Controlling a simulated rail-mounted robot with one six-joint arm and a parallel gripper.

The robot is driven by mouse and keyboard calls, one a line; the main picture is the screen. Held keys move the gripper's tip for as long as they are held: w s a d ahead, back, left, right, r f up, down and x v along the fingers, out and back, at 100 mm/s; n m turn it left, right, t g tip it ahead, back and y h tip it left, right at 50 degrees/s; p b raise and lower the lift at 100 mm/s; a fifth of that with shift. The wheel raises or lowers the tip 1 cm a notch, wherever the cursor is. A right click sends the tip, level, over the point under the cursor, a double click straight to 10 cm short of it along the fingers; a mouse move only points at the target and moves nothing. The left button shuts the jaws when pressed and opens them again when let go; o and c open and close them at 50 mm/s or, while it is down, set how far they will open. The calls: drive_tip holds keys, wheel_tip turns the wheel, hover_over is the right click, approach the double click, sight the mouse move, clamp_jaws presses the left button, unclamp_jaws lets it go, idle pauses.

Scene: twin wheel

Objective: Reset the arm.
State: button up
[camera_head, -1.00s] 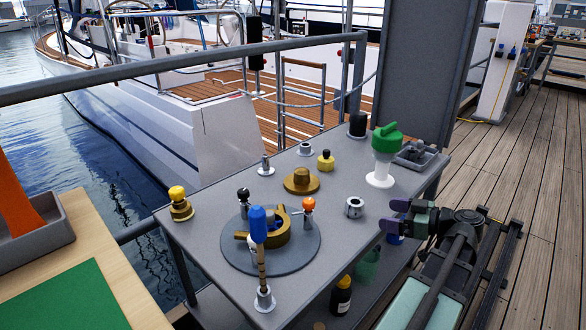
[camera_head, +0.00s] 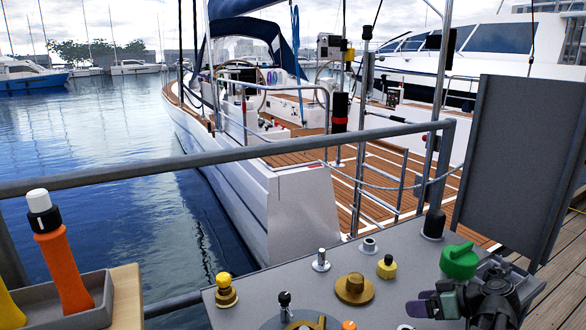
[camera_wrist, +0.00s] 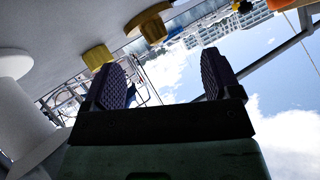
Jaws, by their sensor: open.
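My gripper (camera_head: 424,302) is at the lower right in the head view, above the right part of the grey table (camera_head: 260,296) and beside a green-topped piece (camera_head: 459,261). The wrist view shows my gripper (camera_wrist: 163,78) with its two dark ribbed fingers apart and nothing between them. My arm's wrist partly hides the green-topped piece and the table behind it. The lower part of my arm is cut off by the frame's bottom edge.
A grey panel (camera_head: 520,160) rises at the right. A railing (camera_head: 250,151) runs behind the table. An orange bottle (camera_head: 64,272) stands at the left.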

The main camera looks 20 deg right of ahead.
drive_tip(key=w+a+r+g+h+p, duration=0.2)
drive_tip(key=a+r+g+p, duration=0.1)
drive_tip(key=a+r+p, duration=0.4)
drive_tip(key=w+a+r+m+g+h+p, duration=0.1)
drive_tip(key=w+a+r+g+h+p, duration=0.1)
drive_tip(key=a+r+p, duration=0.5)
drive_tip(key=w+a+r+m+g+h+p, duration=0.1)
drive_tip(key=a+r+g+p, duration=0.4)
drive_tip(key=a+p, duration=0.9)
drive_tip(key=w+a+r+h, duration=0.1)
drive_tip(key=w+a+r, duration=0.1)
drive_tip(key=a, duration=0.4)
drive_tip(key=shift+a+r+h, duration=0.15)
drive_tip(key=shift+r+h, duration=0.25)
